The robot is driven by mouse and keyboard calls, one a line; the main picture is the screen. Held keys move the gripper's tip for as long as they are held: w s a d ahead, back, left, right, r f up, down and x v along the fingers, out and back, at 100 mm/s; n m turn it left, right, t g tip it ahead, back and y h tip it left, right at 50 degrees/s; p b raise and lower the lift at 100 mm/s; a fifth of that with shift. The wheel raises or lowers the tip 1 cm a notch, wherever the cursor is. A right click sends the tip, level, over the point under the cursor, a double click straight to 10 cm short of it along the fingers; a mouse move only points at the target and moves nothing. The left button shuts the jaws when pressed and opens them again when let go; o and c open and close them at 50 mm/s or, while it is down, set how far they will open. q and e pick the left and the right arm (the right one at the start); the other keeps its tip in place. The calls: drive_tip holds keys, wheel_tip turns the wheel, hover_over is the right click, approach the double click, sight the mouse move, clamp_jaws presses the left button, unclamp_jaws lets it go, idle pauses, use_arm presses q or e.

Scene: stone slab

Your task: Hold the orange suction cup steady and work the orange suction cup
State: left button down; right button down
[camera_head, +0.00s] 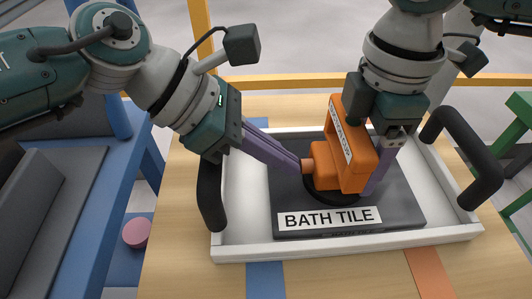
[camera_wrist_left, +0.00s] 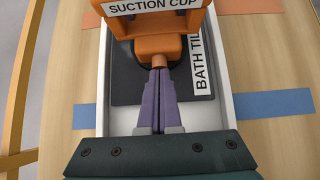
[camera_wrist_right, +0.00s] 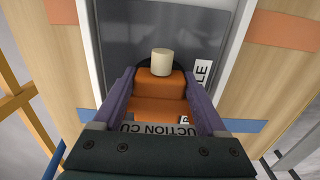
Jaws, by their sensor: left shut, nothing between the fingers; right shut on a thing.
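The orange suction cup (camera_head: 354,150) stands on the dark bath tile (camera_head: 408,212), its black pad (camera_head: 322,190) down on the tile. My right gripper (camera_wrist_right: 160,98) is shut on the cup's orange body, a purple finger on either side. My left gripper (camera_head: 300,168) is shut and empty, its tips at the small orange-brown stub (camera_wrist_left: 160,61) on the cup's left side. The tips look to be touching the stub, or very close to it. A cream stub (camera_wrist_right: 162,62) shows on the cup's other side in the right wrist view; in the head view it is hidden.
The tile lies in a white tray (camera_head: 350,246) with black handles (camera_head: 210,196) at left and right, on a wooden table (camera_head: 180,230) with blue and orange stripes. A yellow rail (camera_head: 290,80) runs behind. A pink round object (camera_head: 136,233) sits lower left, off the table.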

use_arm(q)
drive_tip(key=shift+s+d+r, duration=0.15)
drive_tip(key=shift+d, duration=0.25)
use_arm(e)
drive_tip(key=shift+s+a, duration=0.1)
drive_tip(key=shift+a, duration=0.4)
use_arm(q)
drive_tip(key=shift+a+r, duration=0.1)
drive_tip(key=shift+r, duration=0.1)
use_arm(e)
drive_tip(key=shift+d, duration=0.1)
use_arm(q)
drive_tip(key=v, duration=1)
drive_tip(key=shift+a+f, duration=0.4)
use_arm(e)
drive_tip(key=shift+d, duration=0.3)
use_arm(q)
drive_tip(key=shift+w+a+r, duration=0.2)
drive_tip(key=shift+a+r, duration=0.1)
drive_tip(key=shift+a, duration=0.05)
drive_tip(key=v, duration=1.1)
drive_tip(key=shift+s, duration=0.1)
use_arm(e)
unclamp_jaws()
